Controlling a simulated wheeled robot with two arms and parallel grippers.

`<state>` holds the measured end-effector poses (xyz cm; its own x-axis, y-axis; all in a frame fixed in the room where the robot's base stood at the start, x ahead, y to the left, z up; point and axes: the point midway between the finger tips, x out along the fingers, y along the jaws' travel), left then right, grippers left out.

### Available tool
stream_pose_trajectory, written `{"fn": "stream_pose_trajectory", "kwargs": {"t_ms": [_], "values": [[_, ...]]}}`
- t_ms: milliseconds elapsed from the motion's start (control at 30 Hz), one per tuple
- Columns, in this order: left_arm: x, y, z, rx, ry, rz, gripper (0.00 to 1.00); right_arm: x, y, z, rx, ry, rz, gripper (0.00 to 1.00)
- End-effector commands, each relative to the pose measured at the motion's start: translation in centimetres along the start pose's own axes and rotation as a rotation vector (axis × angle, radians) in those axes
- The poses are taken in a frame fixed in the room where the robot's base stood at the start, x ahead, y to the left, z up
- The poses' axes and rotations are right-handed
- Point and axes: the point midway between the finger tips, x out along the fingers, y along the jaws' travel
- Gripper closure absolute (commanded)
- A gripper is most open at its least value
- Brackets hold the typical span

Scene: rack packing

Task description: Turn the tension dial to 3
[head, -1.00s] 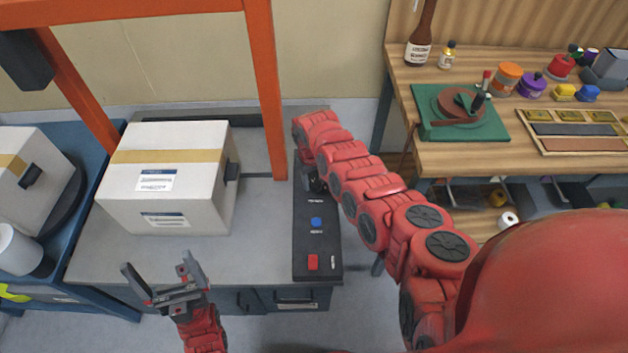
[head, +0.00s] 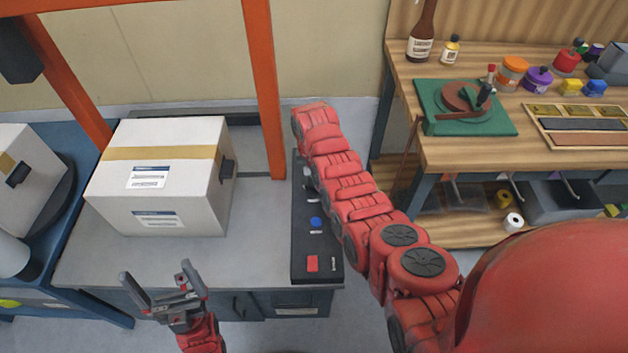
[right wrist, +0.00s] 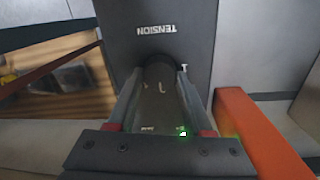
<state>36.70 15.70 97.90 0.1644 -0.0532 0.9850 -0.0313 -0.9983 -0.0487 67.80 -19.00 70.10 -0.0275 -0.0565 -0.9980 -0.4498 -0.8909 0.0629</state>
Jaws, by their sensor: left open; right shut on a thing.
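The dark control panel (head: 325,247) stands along the right side of the grey bench, with a blue button (head: 316,222) and a red switch (head: 312,263). My right arm covers the panel's far part, so the dial is hidden in the head view. In the right wrist view my right gripper (right wrist: 159,78) is shut on the dark tension dial (right wrist: 160,70), a finger on each side. The upside-down word TENSION is on the panel above it. A small pale mark shows right of the dial; the setting is not readable. My left gripper (head: 157,270) is open and empty before the bench.
A white taped carton (head: 160,190) sits on the grey bench (head: 100,255), left of the panel. An orange post (head: 265,90) rises behind the panel and shows close beside the gripper in the wrist view (right wrist: 255,130). A wooden workbench (head: 460,150) stands at right.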

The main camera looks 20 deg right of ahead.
Motion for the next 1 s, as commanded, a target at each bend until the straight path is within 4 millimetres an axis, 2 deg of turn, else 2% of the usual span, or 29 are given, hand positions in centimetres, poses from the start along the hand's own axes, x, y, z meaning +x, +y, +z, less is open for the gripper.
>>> {"fn": "stream_pose_trajectory", "kwargs": {"t_ms": [433, 467, 600, 1000], "values": [[-0.09, 0.0, 0.02, 0.0, 0.0, 0.0, 0.0, -0.02, 0.04, -0.05, 0.01, 0.001, 0.0, 1.0], [-0.09, 0.0, 0.02, 0.0, 0.0, 0.0, 0.0, -0.02, 0.04, -0.05, 0.01, 0.0, 0.0, 0.46], [-0.09, 0.0, 0.02, 0.0, 0.0, 0.0, 0.0, -0.01, 0.04, -0.03, 0.01, 0.0, 0.0, 0.21], [-0.17, 0.01, 0.03, 0.0, 0.0, 0.0, 0.0, -0.53, 0.0, -0.04, 0.009, 0.0, 0.0, 0.19]]}}
